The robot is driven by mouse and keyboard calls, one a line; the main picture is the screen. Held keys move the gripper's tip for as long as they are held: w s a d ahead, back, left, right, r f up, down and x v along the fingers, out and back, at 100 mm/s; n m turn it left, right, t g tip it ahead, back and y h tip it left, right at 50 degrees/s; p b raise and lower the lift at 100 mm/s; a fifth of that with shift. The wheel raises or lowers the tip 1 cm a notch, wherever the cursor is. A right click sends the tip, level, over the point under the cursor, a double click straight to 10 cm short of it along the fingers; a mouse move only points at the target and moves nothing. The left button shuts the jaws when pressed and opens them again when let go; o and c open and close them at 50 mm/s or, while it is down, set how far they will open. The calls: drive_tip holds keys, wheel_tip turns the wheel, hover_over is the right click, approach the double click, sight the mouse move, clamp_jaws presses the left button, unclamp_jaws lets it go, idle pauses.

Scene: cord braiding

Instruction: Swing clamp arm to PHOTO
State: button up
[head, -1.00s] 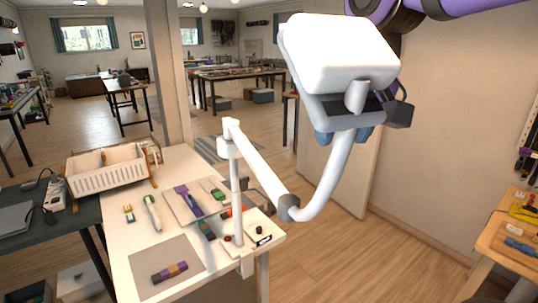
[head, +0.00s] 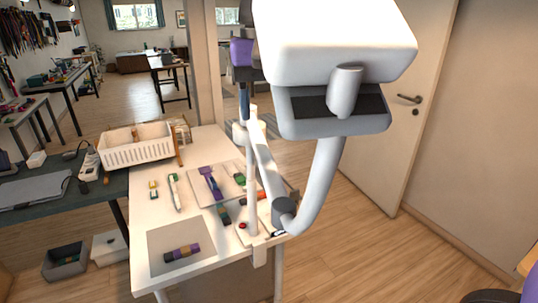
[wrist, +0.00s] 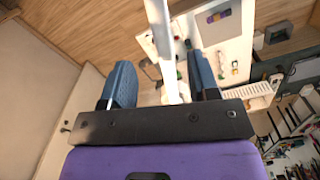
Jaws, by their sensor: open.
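The white clamp arm (head: 263,160) stands on a post (head: 252,185) at the table's right front corner. Its link runs down to a grey joint (head: 284,211), then a curved rod rises to a large white head (head: 335,30). The base plate carries a red button (head: 243,226) and a small dark label, too small to read. My gripper (head: 244,105) shows left of the head, near the post's top, partly hidden. In the wrist view my gripper (wrist: 163,85) is open, a white bar (wrist: 158,30) of the clamp arm lying between its blue fingers. Contact cannot be told.
The white table (head: 150,213) holds a cream basket (head: 138,151), a grey mat (head: 165,240) with a striped braid (head: 182,253), and a board with a purple piece (head: 211,184). A dark desk (head: 60,205) adjoins on the left. Wooden floor (head: 345,245) is open at right.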

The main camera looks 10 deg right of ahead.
sight(266, 160)
wheel_tip(266, 160, down, 9)
drive_tip(key=shift+f, duration=0.2)
idle(0.3)
clamp_jaws()
